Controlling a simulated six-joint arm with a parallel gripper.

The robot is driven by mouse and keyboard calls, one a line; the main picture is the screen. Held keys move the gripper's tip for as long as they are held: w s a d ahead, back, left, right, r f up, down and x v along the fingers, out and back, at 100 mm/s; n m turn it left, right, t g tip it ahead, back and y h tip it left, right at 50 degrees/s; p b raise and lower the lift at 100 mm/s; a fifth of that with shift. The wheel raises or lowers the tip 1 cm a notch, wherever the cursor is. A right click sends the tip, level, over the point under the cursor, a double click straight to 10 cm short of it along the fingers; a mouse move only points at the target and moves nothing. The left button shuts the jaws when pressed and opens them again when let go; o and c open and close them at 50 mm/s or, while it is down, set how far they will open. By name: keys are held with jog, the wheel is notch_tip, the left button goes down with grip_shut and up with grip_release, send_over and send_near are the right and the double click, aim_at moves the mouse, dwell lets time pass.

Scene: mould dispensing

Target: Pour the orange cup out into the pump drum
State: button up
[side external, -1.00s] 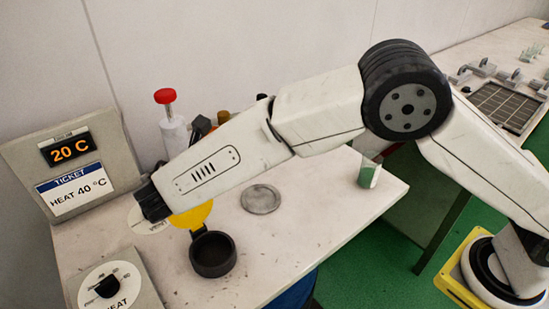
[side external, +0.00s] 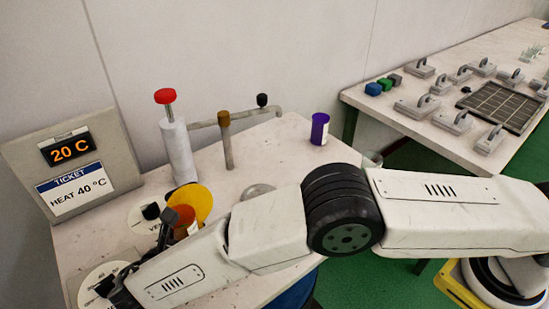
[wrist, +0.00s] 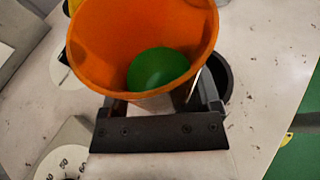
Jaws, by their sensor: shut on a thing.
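The orange cup (side external: 183,221) stands roughly upright beside the yellow flip lid in the side view. In the wrist view the orange cup (wrist: 105,55) has green material (wrist: 158,68) inside it. My gripper (wrist: 160,105) is shut on the cup, with a finger on each side. A black round pot (wrist: 222,72) shows just behind the cup, partly hidden by it. Its yellow lid (side external: 204,201) stands open in the side view, where my arm hides the pot. Which vessel is the pump drum I cannot tell for sure.
A white cylinder with a red knob (side external: 176,140) and a brown-capped post (side external: 226,140) stand behind. A purple cup (side external: 319,129) stands farther right. The display panel (side external: 75,165) and heat dial (side external: 103,280) are on the left. The table middle is mostly clear.

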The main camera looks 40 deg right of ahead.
jog(key=shift+f, duration=1.5)
jog(key=a+m+y, duration=0.1)
jog(key=w+a+r+m+y, duration=0.1)
jog(key=y, duration=0.1)
jog(key=shift+a+r+m, duration=0.1)
jog(key=shift+a+m, duration=0.05)
jog(key=shift+m, duration=0.25)
jog(key=m+y, duration=0.1)
jog(key=a+m+t+y, duration=0.1)
jog(key=y, duration=0.1)
jog(key=shift+w+a+r+m+y, duration=0.25)
jog(key=shift+w+r+m+y, duration=0.05)
jog(key=shift+r+m+y, duration=0.1)
jog(key=shift+a+r+m+t+y, duration=0.1)
jog(key=shift+r+m+t+y, duration=0.35)
jog(key=shift+m+t+y, duration=0.45)
jog(key=shift+s+d+r+m+t+y, duration=0.1)
jog(key=shift+d+r+m+t+y, duration=0.25)
jog(key=shift+r+m+t+y, duration=0.3)
jog(key=shift+s+d+r+m+t+y, duration=0.15)
jog(key=shift+d+r+m+t+y, duration=0.2)
jog(key=shift+r+m+y, duration=0.5)
jog(key=shift+s+d+r+m+t+y, duration=0.1)
jog(key=shift+d+r+m+t+y, duration=0.2)
jog(key=shift+r+m+t+y, duration=0.45)
jog(key=shift+f, duration=0.15)
dwell(0.5)
dwell(1.0)
